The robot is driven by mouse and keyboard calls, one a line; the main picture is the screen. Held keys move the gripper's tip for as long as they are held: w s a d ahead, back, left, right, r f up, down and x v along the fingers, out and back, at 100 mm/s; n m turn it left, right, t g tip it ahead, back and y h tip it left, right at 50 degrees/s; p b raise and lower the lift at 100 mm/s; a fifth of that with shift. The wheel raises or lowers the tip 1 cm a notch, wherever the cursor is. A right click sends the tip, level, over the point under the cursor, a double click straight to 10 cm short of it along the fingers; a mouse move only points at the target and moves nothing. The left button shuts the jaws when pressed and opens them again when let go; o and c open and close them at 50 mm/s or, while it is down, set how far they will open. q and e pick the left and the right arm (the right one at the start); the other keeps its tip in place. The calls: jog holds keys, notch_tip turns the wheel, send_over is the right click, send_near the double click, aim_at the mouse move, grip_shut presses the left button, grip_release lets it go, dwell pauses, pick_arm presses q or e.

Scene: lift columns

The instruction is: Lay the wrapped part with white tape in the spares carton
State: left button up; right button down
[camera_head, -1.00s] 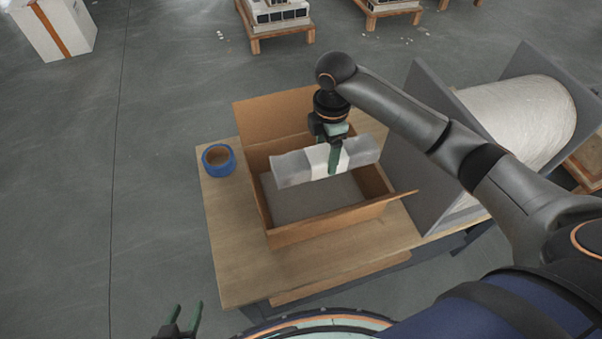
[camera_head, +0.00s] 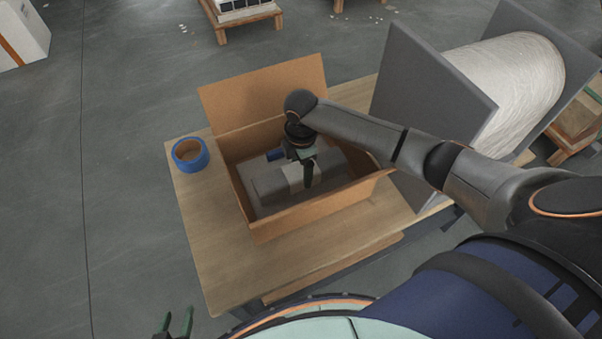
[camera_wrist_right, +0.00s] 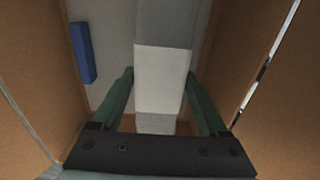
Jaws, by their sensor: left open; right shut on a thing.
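The wrapped part (camera_head: 272,185) is a long grey bundle with a band of white tape (camera_head: 296,178) around its middle. It is down inside the open spares carton (camera_head: 285,227), a brown cardboard box on the table. My right gripper (camera_head: 309,181) is shut on the part across the tape. In the right wrist view the fingers (camera_wrist_right: 160,100) sit on either side of the part (camera_wrist_right: 163,75). Whether the part touches the carton's floor, I cannot tell. My left gripper (camera_head: 175,325) is open and empty at the bottom edge, away from the carton.
A small blue object (camera_head: 276,154) lies in the carton and also shows in the right wrist view (camera_wrist_right: 82,52). A blue tape roll (camera_head: 190,154) stands on the wooden table (camera_head: 215,255) left of the carton. A large white roll between grey panels (camera_head: 435,85) stands to the right.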

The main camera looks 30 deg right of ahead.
aim_at(301, 176)
jog(key=shift+f, duration=1.05)
jog(key=shift+f, duration=0.4)
jog(key=shift+f, duration=0.25)
grip_release()
jog(key=shift+r, duration=0.1)
notch_tip(301, 176, up, 13)
jog(key=shift+p, duration=0.75)
